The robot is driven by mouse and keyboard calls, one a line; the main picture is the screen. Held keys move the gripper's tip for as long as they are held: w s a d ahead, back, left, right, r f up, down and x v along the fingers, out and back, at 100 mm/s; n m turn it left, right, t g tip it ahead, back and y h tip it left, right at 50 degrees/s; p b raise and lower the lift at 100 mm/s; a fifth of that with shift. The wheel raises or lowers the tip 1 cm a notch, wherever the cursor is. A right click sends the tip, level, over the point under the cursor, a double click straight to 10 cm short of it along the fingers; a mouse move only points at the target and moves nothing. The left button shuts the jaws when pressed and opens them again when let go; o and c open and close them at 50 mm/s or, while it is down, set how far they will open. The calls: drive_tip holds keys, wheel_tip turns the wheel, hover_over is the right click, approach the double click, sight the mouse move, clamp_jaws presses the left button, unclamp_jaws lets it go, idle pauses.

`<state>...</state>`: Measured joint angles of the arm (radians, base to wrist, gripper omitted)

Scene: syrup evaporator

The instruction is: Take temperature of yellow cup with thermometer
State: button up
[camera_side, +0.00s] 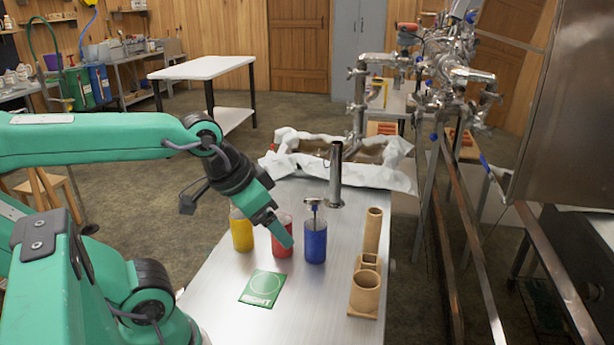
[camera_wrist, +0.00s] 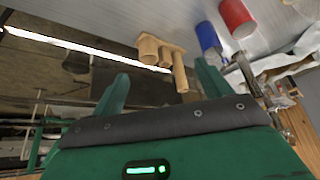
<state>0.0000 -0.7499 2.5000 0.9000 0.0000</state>
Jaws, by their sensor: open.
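The yellow cup (camera_side: 241,234) stands upright on the metal table, left of the red cup (camera_side: 281,248) and the blue cup (camera_side: 316,246). A thermometer (camera_side: 313,206) with a round head stands in the blue cup, its stem going down inside. My gripper (camera_side: 284,232) is open and empty; in the side view its tip overlaps the red cup, and I cannot tell if they touch. In the wrist view my gripper (camera_wrist: 162,85) shows its two fingers spread apart. The blue cup (camera_wrist: 207,38) and red cup (camera_wrist: 237,16) are there too, but the yellow cup is out of frame.
A green card marked RIGHT (camera_side: 263,288) lies in front of the cups. A wooden holder with several tubes (camera_side: 366,293) stands to the right. A metal cylinder (camera_side: 336,174) stands behind the cups, before a cloth-lined basin (camera_side: 402,172). The table's front left is clear.

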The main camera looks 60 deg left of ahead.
drive_tip(key=shift+w+r, duration=0.1)
drive_tip(key=n+g, duration=0.5)
drive_tip(key=n, duration=0.7)
approach(315, 199)
drive_tip(key=f, duration=0.5)
drive_tip(key=shift+d+f, duration=0.15)
drive_tip(key=shift+d, duration=0.15)
drive_tip(key=shift+w+a+f+g, duration=0.2)
drive_tip(key=shift+a+f+g, duration=0.05)
drive_tip(key=shift+a+g, duration=0.05)
drive_tip(key=shift+f, duration=0.1)
drive_tip(key=shift+f, duration=1.2)
drive_tip(key=shift+f, duration=0.1)
